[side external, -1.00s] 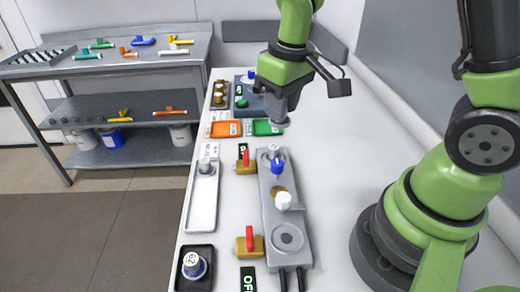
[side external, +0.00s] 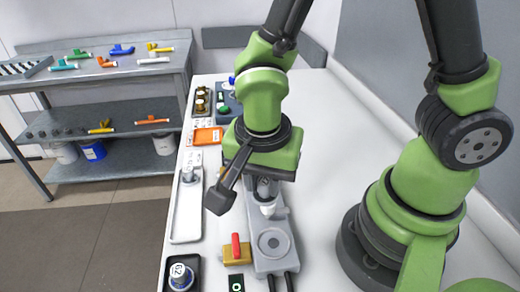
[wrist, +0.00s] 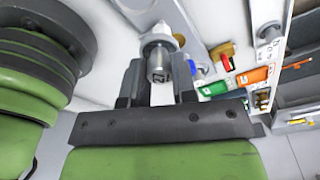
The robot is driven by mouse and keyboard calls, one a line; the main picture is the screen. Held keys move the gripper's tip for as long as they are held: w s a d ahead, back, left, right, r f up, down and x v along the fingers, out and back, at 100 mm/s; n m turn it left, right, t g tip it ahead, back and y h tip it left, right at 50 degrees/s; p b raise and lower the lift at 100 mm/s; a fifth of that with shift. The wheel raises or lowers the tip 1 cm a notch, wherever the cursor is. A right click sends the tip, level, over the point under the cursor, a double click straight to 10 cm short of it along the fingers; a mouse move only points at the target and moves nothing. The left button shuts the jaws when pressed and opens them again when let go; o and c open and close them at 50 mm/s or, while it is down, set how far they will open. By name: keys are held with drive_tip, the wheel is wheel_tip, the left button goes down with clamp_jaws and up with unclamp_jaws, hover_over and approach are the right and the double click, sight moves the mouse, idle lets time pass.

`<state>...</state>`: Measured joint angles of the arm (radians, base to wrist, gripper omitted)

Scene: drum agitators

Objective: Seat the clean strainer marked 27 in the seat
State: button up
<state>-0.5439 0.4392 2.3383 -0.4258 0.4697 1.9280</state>
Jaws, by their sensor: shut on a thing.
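My gripper (wrist: 158,85) is shut on a grey metal cylinder (wrist: 158,62) with a dark mark that looks like 27, the strainer. In the side view my gripper (side external: 262,185) hangs over the middle of the grey block (side external: 272,262), and the arm hides much of it. A white-capped part (side external: 268,208) shows just below the gripper; a white part also shows beyond the strainer in the wrist view (wrist: 162,34). I cannot tell whether the strainer touches the block. A round recess (side external: 273,243) at the block's near end is empty.
A brass valve with a red handle (side external: 236,250) stands left of the block. A black tray (side external: 166,284) holds a marked cylinder (side external: 181,276). A white tray (side external: 187,225) holds a grey part (side external: 188,175). An orange tray (side external: 207,136) lies farther back. The table right of the block is clear.

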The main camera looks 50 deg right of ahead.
drive_tip(key=s+a+f+m, duration=0.2)
drive_tip(key=s+m, duration=0.1)
drive_tip(key=m, duration=0.2)
hover_over(275, 242)
drive_tip(key=shift+g, duration=0.3)
drive_tip(key=shift+a+f, duration=0.15)
drive_tip(key=shift+f, duration=1.2)
drive_tip(key=shift+a+f, duration=0.15)
drive_tip(key=shift+f, duration=1.15)
drive_tip(key=shift+w+f, duration=0.1)
drive_tip(key=shift+f, duration=0.1)
drive_tip(key=o, duration=1)
drive_tip(key=o, duration=0.3)
drive_tip(key=shift+o, duration=0.2)
drive_tip(key=shift+r, duration=0.1)
